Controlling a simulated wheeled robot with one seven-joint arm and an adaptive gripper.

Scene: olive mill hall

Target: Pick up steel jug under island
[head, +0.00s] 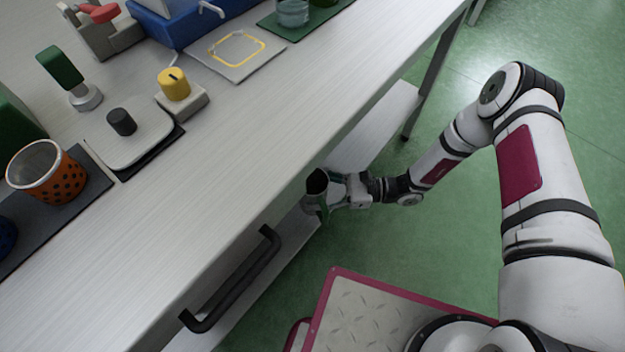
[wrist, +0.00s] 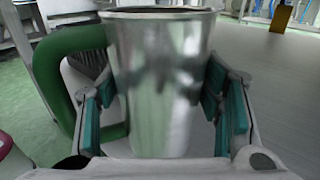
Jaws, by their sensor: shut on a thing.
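The steel jug (wrist: 160,85) has a shiny metal body and a green handle (wrist: 62,75) on its left side in the wrist view. My gripper (wrist: 162,112) is shut on the jug's body, with teal finger pads on both sides of it. In the head view the jug (head: 316,186) shows small and dark-mouthed at the end of my gripper (head: 335,188), beside the front edge of the island (head: 235,160). It is over the low shelf (head: 300,222) or near its edge. I cannot tell whether its base touches the shelf.
The island top holds an orange dotted cup (head: 48,175), a yellow-knobbed block (head: 175,88), a white plate with a dark knob (head: 130,138) and a blue box (head: 178,20). A black bar handle (head: 235,280) juts from the island's front.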

